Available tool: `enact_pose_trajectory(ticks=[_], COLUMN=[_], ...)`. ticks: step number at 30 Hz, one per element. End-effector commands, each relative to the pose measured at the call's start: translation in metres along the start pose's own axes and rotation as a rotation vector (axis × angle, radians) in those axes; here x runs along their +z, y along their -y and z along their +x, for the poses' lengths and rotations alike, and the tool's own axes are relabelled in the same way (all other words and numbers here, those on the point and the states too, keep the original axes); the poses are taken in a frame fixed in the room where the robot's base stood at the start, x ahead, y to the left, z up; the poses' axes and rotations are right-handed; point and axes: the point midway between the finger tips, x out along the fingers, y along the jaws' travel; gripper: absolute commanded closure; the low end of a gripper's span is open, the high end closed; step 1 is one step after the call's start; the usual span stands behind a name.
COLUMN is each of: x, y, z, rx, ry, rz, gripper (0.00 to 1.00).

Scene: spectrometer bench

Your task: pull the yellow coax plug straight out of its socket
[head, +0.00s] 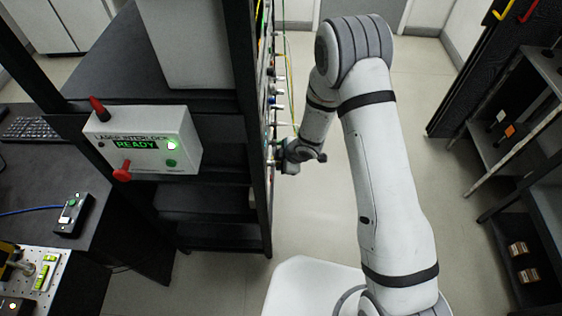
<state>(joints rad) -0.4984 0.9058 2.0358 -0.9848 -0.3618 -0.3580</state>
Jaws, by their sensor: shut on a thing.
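My gripper (279,160) is at the right-hand face of the black rack, at the end of my bent white arm. It is small in the head view and partly hidden by my own wrist. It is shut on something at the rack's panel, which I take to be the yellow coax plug. The plug itself and its socket are too small and hidden to make out. A thin yellow-green cable (291,92) hangs along the panel and runs down towards my wrist. I cannot tell whether the plug is still seated.
The black rack (258,215) has several other plugs and cables (279,78) sticking out above my gripper. A white interlock box (150,142) reading READY is mounted on the rack's left. Open floor (315,215) lies right of the rack. Dark shelves (505,135) stand far right.

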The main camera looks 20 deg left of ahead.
Motion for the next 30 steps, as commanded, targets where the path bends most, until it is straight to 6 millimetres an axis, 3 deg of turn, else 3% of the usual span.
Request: enact_pose_trajectory(ticks=[5, 16, 30], x=[0.000, 0.002, 0.019], y=[0.000, -0.001, -0.001], z=[0.000, -0.001, -0.008], rx=[0.000, 0.001, 0.001], ry=[0.000, -0.001, 0.000], rz=[0.001, 0.001, 0.002], gripper=[1.00, 1.00, 1.00])
